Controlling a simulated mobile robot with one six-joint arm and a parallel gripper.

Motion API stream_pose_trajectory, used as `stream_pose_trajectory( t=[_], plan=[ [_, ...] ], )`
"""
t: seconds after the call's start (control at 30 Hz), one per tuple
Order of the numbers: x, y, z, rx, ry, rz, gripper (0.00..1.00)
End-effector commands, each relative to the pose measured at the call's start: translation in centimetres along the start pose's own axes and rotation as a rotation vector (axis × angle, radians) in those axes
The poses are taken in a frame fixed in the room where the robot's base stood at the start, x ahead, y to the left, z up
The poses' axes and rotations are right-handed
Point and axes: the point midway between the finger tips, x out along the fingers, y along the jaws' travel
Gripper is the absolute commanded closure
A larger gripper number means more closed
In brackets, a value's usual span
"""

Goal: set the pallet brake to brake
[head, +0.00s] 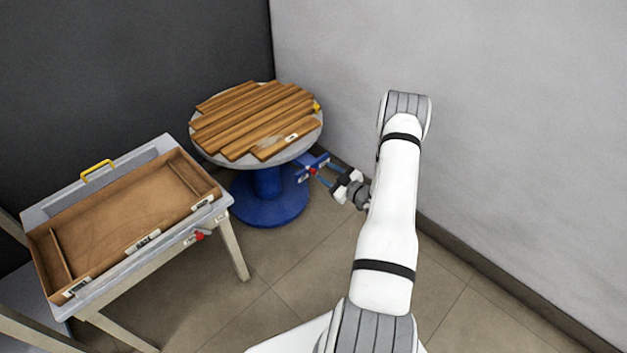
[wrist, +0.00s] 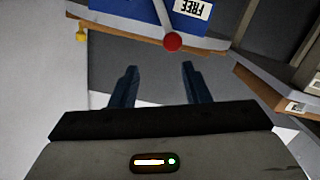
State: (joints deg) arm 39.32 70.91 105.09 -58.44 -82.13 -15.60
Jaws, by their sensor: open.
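The pallet is a round turntable (head: 205,148) with wooden slats on top and a blue pedestal. Its brake is a blue plate (head: 301,174) at the right of the pedestal, with a red-knobbed lever (head: 313,170). In the wrist view the plate (wrist: 125,14) fills the top, and the lever's red knob (wrist: 173,42) hangs near an upside-down FREE label (wrist: 193,8). Any other label is out of view. My gripper (head: 323,173) is open beside the brake. In the wrist view the knob lies just past my fingertips (wrist: 160,68), between their lines, with nothing held.
A table (head: 236,250) with a brown wooden tray (head: 125,205) stands at the left, with a yellow handle and its own red-knobbed lever (head: 199,236). A grey wall (head: 480,120) is close on the right. The floor (head: 290,265) between table and arm is clear.

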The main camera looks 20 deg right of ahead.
Motion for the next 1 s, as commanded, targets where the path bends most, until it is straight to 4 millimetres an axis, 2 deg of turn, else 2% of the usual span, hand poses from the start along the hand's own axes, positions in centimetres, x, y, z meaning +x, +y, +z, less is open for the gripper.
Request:
stream_pose_trajectory(
  t=[0.03, 0.1, 0.27, 0.7, 1.0],
  plan=[
    [-0.6, -0.8, 1.6, 0.014, 0.029, 0.003, 0.57],
    [-1.2, -1.4, 2.3, 0.024, 0.066, 0.006, 0.57],
    [-1.2, -1.9, 2.8, 0.032, 0.104, 0.007, 0.57],
    [5.0, -1.8, 2.1, 0.032, 0.105, 0.008, 0.57],
    [6.0, -1.7, 2.0, 0.034, 0.103, 0.010, 0.57]
  ],
)
